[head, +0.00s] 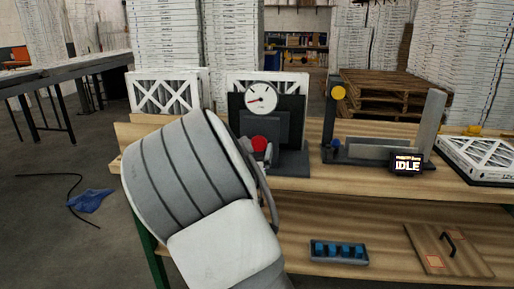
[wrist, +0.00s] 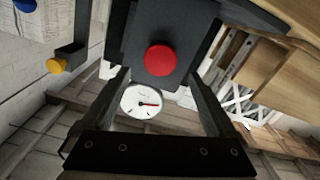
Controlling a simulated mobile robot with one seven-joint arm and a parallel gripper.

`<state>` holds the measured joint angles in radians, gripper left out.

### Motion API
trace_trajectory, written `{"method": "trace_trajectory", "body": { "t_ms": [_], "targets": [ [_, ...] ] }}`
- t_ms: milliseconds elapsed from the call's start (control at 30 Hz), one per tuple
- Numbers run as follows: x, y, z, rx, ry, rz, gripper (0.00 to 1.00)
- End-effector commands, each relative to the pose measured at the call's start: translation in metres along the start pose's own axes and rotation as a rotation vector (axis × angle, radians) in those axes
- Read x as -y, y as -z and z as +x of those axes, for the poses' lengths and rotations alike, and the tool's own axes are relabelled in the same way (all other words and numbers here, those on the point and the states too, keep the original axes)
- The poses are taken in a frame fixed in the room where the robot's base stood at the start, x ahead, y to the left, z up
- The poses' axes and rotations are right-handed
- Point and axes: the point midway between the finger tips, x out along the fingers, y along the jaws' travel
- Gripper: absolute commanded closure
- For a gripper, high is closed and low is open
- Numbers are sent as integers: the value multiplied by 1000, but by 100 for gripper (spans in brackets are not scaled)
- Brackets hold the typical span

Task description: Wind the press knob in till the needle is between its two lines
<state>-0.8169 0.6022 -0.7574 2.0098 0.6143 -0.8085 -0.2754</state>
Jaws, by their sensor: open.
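The press (head: 292,160) is a dark grey stand on the workbench. Its red round knob (head: 259,144) faces me, and a white dial (head: 261,96) sits above it. The dial's red needle points left and slightly down; its two lines are too small to place against the needle. In the wrist view the red knob (wrist: 160,60) is just beyond my fingertips, roughly centred, and the dial (wrist: 141,101) shows between the fingers. My gripper (wrist: 157,76) is open and empty; I cannot tell whether a finger touches the knob. In the head view my arm hides most of the gripper.
Right of the press stands a fixture with a yellow knob (head: 338,93) and a display (head: 407,164) reading IDLE. A boxed filter (head: 480,157) lies at the far right. The lower shelf holds a tray of blue pieces (head: 339,252) and a handled board (head: 447,250).

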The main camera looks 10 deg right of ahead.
Motion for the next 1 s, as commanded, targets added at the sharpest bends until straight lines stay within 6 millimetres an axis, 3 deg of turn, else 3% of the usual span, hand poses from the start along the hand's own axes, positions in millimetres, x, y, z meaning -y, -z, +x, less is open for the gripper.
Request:
{"method": "trace_trajectory", "body": {
  "t_ms": [100,300,733,1000],
  "targets": [
    [0,-1,22,-1,-1,-3,7],
    [0,0,45,-1,-1,0,7],
    [0,0,53,1,0,0,7],
    [0,0,52,1,0,0,55]
  ]
}}
